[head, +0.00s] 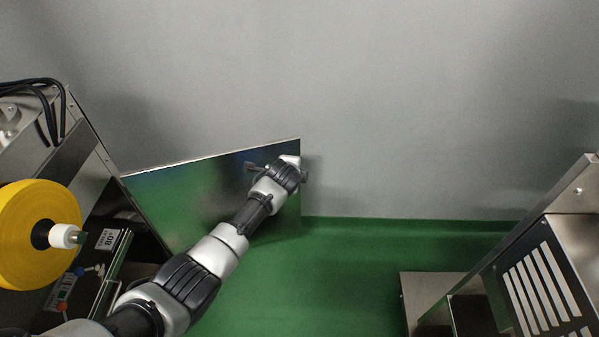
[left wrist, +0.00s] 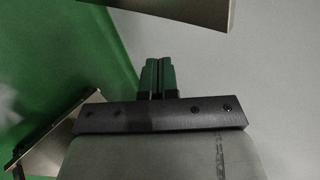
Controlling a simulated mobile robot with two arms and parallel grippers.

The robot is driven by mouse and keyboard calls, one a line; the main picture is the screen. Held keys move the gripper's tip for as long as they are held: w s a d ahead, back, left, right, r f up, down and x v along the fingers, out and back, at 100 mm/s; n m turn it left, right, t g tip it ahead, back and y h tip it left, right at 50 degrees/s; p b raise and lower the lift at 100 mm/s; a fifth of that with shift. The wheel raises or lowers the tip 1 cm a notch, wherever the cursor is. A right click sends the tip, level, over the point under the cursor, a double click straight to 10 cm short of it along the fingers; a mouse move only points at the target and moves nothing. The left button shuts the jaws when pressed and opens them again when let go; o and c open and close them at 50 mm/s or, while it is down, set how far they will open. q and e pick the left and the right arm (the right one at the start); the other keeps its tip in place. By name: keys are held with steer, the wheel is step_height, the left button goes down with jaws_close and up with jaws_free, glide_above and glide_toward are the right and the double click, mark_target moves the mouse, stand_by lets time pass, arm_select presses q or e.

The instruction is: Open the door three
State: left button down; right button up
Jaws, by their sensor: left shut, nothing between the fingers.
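The metal door (head: 185,195) stands swung out from the machine at the left of the head view, its free edge towards the middle. My left arm reaches across in front of it, with the left gripper (head: 292,170) at the door's free edge. Whether it touches the door cannot be told. In the left wrist view the left gripper (left wrist: 158,68) has its dark green fingers together, with nothing between them. A metal panel edge (left wrist: 175,12) shows beyond the fingertips, apart from them in the picture. My right gripper is not in view.
A yellow roll (head: 25,235) on a spindle and the machine's metal housing (head: 85,140) are at the left. Another metal machine with a slotted panel (head: 545,285) stands at the lower right. Green floor (head: 350,270) between them is clear, with a grey wall (head: 420,110) behind.

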arm_select(q)
steer(key=s+d+r+p, duration=0.1)
steer(key=s+r+p, duration=0.1)
steer(key=s+r, duration=0.3)
steer(key=s+a+f+n+g+p, duration=0.15)
steer(key=s+a+f+n, duration=0.3)
steer(key=s+f, duration=0.65)
steer(key=s+a+f+n+g, duration=0.35)
steer(key=s+a+f, duration=0.3)
steer(key=f, duration=0.85)
steer(key=s+a+f+n+g, duration=0.1)
steer(key=s+a+f+n, duration=0.2)
steer(key=s, duration=0.9)
steer(key=s+a+f+n+g+y, duration=0.1)
steer(key=s+a+f+n, duration=0.2)
steer(key=s, duration=0.8)
steer(key=s+a+f+n+g+p, duration=0.1)
steer(key=s+a+f+n, duration=0.2)
steer(key=s, duration=0.9)
step_height(320, 180, down, 3)
steer(key=shift+s+a+f+g, duration=0.1)
steer(key=shift+s+a+g, duration=0.25)
steer(key=shift+a, duration=0.6)
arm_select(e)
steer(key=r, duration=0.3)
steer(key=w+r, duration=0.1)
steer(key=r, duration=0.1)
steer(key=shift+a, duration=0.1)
